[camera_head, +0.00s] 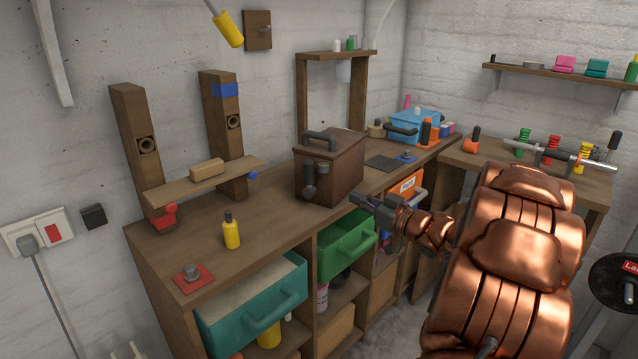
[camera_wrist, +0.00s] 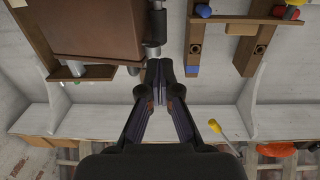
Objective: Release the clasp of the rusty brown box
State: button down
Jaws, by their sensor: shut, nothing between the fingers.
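The rusty brown box (camera_head: 340,170) stands on the wooden workbench in the head view, with a dark handle (camera_head: 318,137) on its lid. Dark clasp parts (camera_head: 309,182) show on its left-facing side. My gripper (camera_head: 366,202) is to the right of the box and a little lower, in front of the bench edge. The wrist view looks inverted; the box (camera_wrist: 98,28) fills its upper left, with dark and grey fittings (camera_wrist: 153,30) along its right edge. My fingertips (camera_wrist: 159,70) are together and empty just below these fittings in that picture. I cannot tell the depth gap.
A green drawer (camera_head: 345,245) and a teal drawer (camera_head: 255,305) stand open below the bench top. A yellow bottle (camera_head: 231,232) and a wooden stand (camera_head: 190,180) are left of the box. A blue toolbox (camera_head: 414,127) is behind it to the right.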

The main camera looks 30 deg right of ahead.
aim_at(311, 174)
jog(key=shift+w, duration=0.1)
jog(key=w+a, duration=0.1)
jog(key=w, duration=0.3)
jog(key=w+p, duration=0.1)
jog(key=w, duration=0.4)
jog(key=w+a, duration=0.1)
jog(key=w, duration=0.3)
jog(key=shift+w+a, duration=0.3)
jog(key=shift+r+p, duration=0.1)
jog(key=shift+p, duration=0.25)
jog(key=shift+w+a+r+p, duration=0.2)
jog(key=shift+w+r+p, duration=0.15)
jog(key=shift+p, duration=0.25)
jog(key=shift+w+a+r+p, duration=0.1)
jog(key=shift+w+a+p, duration=0.05)
jog(key=shift+w+p, duration=0.15)
